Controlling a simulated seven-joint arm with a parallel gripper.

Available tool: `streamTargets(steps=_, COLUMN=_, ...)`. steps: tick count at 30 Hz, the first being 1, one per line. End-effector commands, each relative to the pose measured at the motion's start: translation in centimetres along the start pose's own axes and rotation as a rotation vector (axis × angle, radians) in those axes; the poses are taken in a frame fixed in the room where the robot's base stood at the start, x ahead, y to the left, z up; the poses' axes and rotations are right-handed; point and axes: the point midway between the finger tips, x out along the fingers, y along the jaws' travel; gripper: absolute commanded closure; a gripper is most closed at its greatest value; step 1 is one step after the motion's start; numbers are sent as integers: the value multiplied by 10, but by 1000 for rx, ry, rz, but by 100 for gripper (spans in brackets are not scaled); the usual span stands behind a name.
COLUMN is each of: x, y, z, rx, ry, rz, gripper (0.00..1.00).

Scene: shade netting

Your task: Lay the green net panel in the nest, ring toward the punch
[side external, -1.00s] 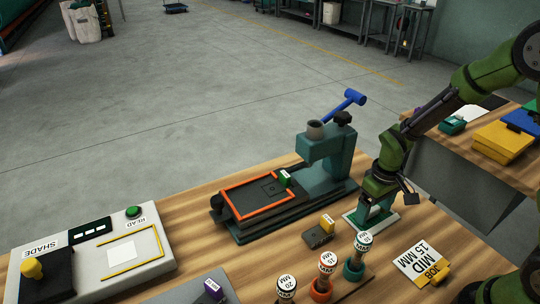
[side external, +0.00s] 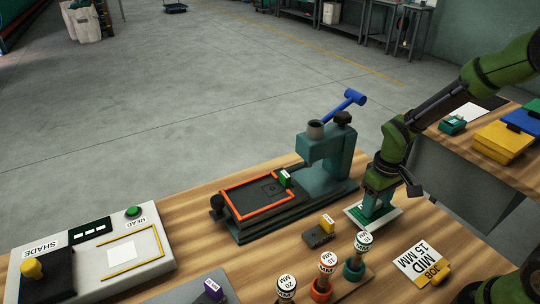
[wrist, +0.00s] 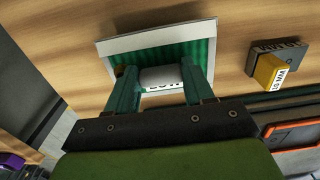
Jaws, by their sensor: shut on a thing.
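The green net panel (side external: 385,221) has a pale border and is over the wood bench, right of the punch. In the wrist view the panel (wrist: 150,55) shows ribbed green. My gripper (side external: 376,196) is shut on the panel's white, dark-lettered grip piece (wrist: 160,78), which lies between the fingers. A small brownish spot (wrist: 120,71) shows by the left finger; I cannot tell if it is the ring. The orange-edged nest (side external: 238,190) lies left of the teal punch (side external: 328,155) and holds no panel. Whether the panel clears the bench is unclear.
A dark block with a yellow tag (side external: 320,234) sits between panel and nest. Several labelled, round-topped tools (side external: 326,262) stand in front. A shade reader (side external: 95,255) is at left, a job card (side external: 420,262) at right. A blue lever (side external: 345,105) rises above the punch.

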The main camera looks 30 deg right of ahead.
Motion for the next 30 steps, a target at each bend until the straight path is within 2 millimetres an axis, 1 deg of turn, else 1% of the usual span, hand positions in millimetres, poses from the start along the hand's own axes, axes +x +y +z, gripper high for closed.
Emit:
streamTargets(steps=1, x=-12, y=0, z=-2, rx=1, ry=8, rz=0, gripper=78)
streamTargets(steps=6, x=-48, y=0, z=-1, rx=0, ry=8, rz=0, gripper=78)
streamTargets(steps=11, x=-73, y=0, z=-1, rx=0, ry=6, rz=0, gripper=78)
streamTargets(steps=14, x=-93, y=0, z=-2, rx=1, ry=8, rz=0, gripper=78)
streamTargets(steps=17, x=-119, y=0, z=-1, rx=1, ry=9, rz=0, gripper=78)
streamTargets(steps=18, x=-131, y=0, z=-2, rx=1, ry=11, rz=0, gripper=78)
streamTargets(steps=20, x=-148, y=0, z=-2, rx=0, ry=10, rz=1, gripper=78)
streamTargets(steps=21, x=-160, y=0, z=-1, rx=2, ry=10, rz=0, gripper=78)
streamTargets(steps=27, x=-210, y=0, z=-1, rx=1, ry=8, rz=1, gripper=78)
streamTargets(steps=30, x=-212, y=-9, z=-21, rx=-1, ry=-2, rz=0, gripper=78)
